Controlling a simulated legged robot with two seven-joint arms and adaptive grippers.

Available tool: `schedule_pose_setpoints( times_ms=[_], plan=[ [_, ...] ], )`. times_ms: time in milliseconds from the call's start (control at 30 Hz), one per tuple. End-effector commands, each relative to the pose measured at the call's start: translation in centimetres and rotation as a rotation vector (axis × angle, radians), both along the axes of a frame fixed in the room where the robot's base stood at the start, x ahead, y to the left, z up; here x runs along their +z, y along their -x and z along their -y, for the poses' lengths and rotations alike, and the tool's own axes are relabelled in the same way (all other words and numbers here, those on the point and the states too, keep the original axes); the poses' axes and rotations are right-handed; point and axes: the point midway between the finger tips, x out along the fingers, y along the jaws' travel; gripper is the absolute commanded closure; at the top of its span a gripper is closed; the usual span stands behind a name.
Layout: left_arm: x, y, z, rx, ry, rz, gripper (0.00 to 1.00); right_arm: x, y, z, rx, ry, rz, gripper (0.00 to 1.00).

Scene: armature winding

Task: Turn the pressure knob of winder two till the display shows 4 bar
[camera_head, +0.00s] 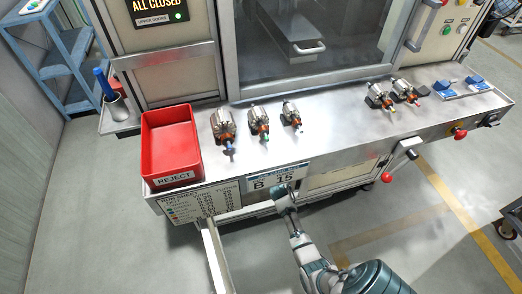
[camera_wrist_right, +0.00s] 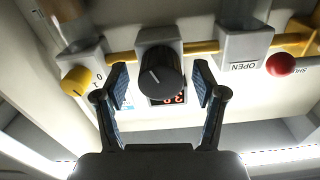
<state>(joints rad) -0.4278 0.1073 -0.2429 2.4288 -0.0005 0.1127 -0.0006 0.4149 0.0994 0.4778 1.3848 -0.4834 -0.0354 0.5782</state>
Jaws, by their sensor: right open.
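In the right wrist view a black round knob (camera_wrist_right: 160,72) with a white pointer line sits on a grey block on a yellow pipe. My right gripper (camera_wrist_right: 162,84) is open, with one finger on each side of the knob; a gap shows on both sides. A small display (camera_wrist_right: 168,98) with red digits lies just past the knob, partly covered by it and seen upside down; I cannot read its value surely. In the head view my right gripper (camera_head: 284,194) is at the front of the bench, under the B 15 sign (camera_head: 273,180). My left gripper is not in view.
In the wrist view a yellow switch (camera_wrist_right: 76,81) is left of the knob, and a red ball handle (camera_wrist_right: 280,64) by an OPEN label is right. In the head view a red REJECT bin (camera_head: 170,142) and several armatures (camera_head: 259,121) stand on the bench (camera_head: 330,135).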

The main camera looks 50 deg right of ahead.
Motion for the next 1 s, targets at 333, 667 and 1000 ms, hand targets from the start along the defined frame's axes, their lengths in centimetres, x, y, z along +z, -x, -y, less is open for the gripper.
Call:
schedule_pose_setpoints(
  times_ms=[333, 667, 1000],
  plan=[
    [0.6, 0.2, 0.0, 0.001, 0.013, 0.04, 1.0, 0.1, -0.6, 0.3, 0.0, 0.0, 0.001, 0.3],
    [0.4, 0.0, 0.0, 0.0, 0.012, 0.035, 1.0, 0.1, -0.6, 0.3, 0.0, 0.0, 0.001, 0.9],
    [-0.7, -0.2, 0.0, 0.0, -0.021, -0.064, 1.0, 0.1, -0.6, 0.4, -0.001, -0.085, 0.048, 0.9]
  ],
)
